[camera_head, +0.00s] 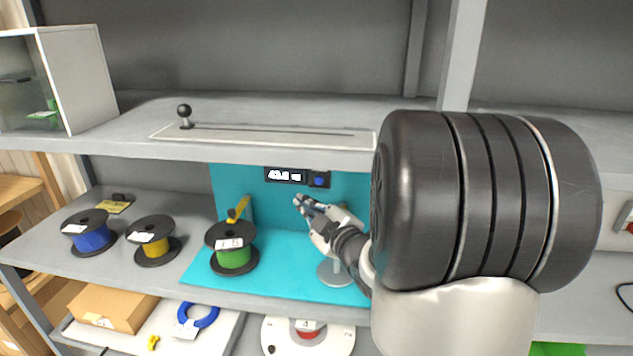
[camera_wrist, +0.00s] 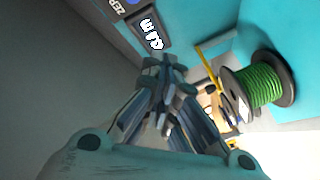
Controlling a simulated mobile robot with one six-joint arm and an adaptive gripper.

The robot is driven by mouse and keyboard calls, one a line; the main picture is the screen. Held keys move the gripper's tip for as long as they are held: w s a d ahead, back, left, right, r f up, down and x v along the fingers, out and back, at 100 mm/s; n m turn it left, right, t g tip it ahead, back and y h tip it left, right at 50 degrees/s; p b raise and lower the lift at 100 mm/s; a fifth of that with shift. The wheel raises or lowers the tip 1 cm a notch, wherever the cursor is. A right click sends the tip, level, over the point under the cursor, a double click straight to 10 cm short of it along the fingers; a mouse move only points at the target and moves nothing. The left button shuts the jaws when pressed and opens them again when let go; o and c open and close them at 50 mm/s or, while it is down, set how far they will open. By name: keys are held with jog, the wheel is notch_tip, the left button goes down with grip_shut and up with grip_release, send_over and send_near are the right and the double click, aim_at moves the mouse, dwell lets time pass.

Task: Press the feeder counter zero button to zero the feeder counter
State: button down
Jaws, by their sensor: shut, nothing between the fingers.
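The feeder counter (camera_head: 285,175) is a small dark display with white digits on the teal back panel, under the upper shelf; its digits are too small to read surely. The zero button (camera_head: 319,181) is blue, in a dark housing just right of the display. In the wrist view, the display (camera_wrist: 152,33) is beyond the fingertips, and the blue button (camera_wrist: 133,2) is cut by the top edge beside a partly visible label. My gripper (camera_head: 299,200) is shut and empty, just below the display and button in the head view. It also shows in the wrist view (camera_wrist: 165,72), apart from the button.
A green reel (camera_head: 233,258) stands on the teal mat, with a yellow lever (camera_head: 238,209) behind it. Yellow (camera_head: 154,246) and blue (camera_head: 92,238) reels stand left. The upper shelf (camera_head: 270,150) overhangs the panel. A grey round-based stand (camera_head: 333,273) is below my gripper.

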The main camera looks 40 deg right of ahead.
aim_at(319, 181)
jog(key=shift+w+d+p, duration=0.3)
jog(key=shift+w+d, duration=1.05)
jog(key=shift+d, duration=0.25)
jog(key=shift+w+d+p, duration=0.3)
jog(key=shift+w+d, duration=1)
jog(key=shift+d, duration=0.25)
jog(key=shift+w+d, duration=0.1)
jog(key=shift+w+d, duration=0.2)
jog(key=shift+w+d+b, duration=0.25)
jog(key=shift+d+b, duration=0.05)
jog(key=shift+s+a+b, duration=0.4)
jog(key=shift+s+a, duration=0.1)
jog(key=shift+a, duration=0.1)
jog(key=shift+s+a, duration=0.1)
